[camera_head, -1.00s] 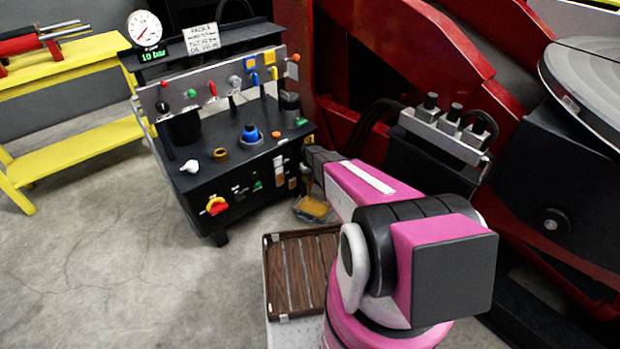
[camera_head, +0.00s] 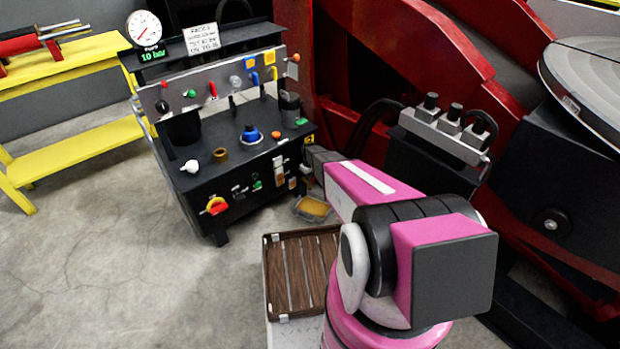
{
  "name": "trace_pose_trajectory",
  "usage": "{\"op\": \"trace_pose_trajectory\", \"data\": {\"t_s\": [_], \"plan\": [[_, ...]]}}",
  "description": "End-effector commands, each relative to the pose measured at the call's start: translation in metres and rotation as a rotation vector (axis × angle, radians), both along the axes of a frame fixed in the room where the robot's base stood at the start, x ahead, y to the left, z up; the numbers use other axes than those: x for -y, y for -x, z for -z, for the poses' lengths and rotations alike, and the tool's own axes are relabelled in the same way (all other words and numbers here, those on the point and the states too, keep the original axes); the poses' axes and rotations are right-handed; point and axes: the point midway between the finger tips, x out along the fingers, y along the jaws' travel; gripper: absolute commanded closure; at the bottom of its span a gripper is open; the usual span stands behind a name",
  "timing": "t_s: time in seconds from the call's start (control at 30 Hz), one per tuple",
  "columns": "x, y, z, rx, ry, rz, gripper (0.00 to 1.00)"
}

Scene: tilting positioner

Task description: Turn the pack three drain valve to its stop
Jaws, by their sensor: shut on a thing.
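The black hydraulic power pack (camera_head: 240,180) stands left of centre, with knobs, levers and small fittings on its top, front and back panel. My gripper (camera_head: 308,178) is at the pack's right front corner, low beside its right side. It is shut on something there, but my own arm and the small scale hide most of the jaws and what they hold. The drain valve cannot be made out clearly. A clear tray with amber liquid (camera_head: 313,208) is on the floor just below my gripper.
A pressure gauge (camera_head: 145,28) with a green "10 bar" display and a white sign (camera_head: 202,38) stand on the pack's top shelf. A yellow bench (camera_head: 75,150) is at left. Red machine arms (camera_head: 430,50) rise close behind and right. A slatted wooden tray (camera_head: 300,272) is in front.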

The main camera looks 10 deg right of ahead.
Motion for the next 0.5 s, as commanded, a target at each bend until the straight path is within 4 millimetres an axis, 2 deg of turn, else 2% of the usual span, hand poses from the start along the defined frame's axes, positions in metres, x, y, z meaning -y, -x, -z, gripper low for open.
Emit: {"op": "trace_pose_trajectory", "data": {"t_s": [0.07, 0.1, 0.13, 0.17, 0.5], "plan": [[0.0001, 0.0000, -0.0007, 0.001, 0.001, -0.004, 1.00], [0.0001, 0.0000, -0.0007, 0.001, 0.001, -0.004, 0.71], [0.0001, 0.0000, -0.0007, 0.001, 0.001, -0.004, 0.61], [0.0001, 0.0001, -0.0006, 0.001, 0.001, -0.003, 0.58], [0.0001, 0.0001, -0.0022, 0.001, 0.001, -0.001, 0.58]]}}
